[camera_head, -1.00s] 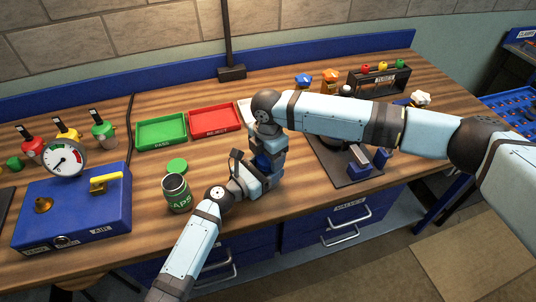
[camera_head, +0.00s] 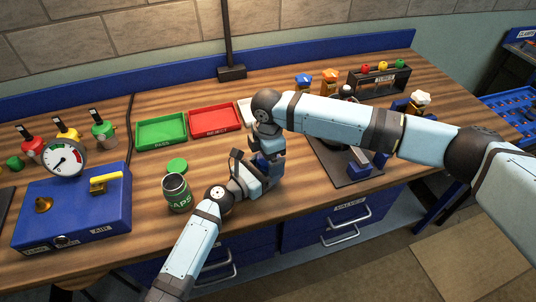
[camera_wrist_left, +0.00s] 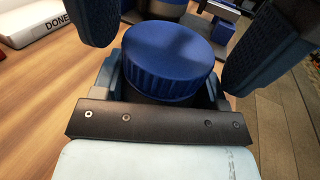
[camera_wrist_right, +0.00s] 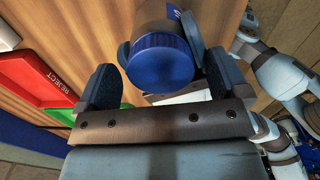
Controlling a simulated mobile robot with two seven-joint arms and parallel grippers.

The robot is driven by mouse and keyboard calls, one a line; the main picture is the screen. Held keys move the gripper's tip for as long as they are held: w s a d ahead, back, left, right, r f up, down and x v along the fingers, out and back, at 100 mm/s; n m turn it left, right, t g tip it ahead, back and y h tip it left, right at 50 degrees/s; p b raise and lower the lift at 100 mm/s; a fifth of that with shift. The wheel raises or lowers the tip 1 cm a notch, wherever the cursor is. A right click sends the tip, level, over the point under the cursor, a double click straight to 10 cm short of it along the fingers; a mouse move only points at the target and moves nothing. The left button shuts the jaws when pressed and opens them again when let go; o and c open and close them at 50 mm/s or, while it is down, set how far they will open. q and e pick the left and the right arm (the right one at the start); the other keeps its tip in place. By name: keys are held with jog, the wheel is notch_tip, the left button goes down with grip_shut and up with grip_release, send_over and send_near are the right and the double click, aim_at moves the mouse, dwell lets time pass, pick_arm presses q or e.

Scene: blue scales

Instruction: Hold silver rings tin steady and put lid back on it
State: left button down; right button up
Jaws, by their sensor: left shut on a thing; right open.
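The silver rings tin (camera_wrist_right: 158,14) shows as a grey-blue cylinder in the right wrist view, its label mostly cut off. Its ribbed blue lid (camera_wrist_right: 160,62) sits against its end; I cannot tell whether it is fully seated. The lid also fills the middle of the left wrist view (camera_wrist_left: 172,50). My left gripper (camera_head: 264,172) is shut on the tin and holds it above the table's front part. My right gripper (camera_head: 266,150) is open, close by the lid, its fingers apart on either side in its wrist view. In the head view the grippers mostly hide the tin.
A green CAPS tin (camera_head: 177,196) stands open left of my left gripper, its green lid (camera_head: 177,165) behind it. Green (camera_head: 161,146) and red (camera_head: 214,133) trays and a white tray (camera_head: 243,112) lie behind. A blue gauge box (camera_head: 70,222) stands left.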

jog(key=shift+r, duration=2.25)
jog(key=shift+c, duration=0.3)
notch_tip(320, 180, up, 4)
jog(key=n, duration=0.3)
jog(key=shift+f, duration=0.25)
jog(key=shift+f, duration=4.05)
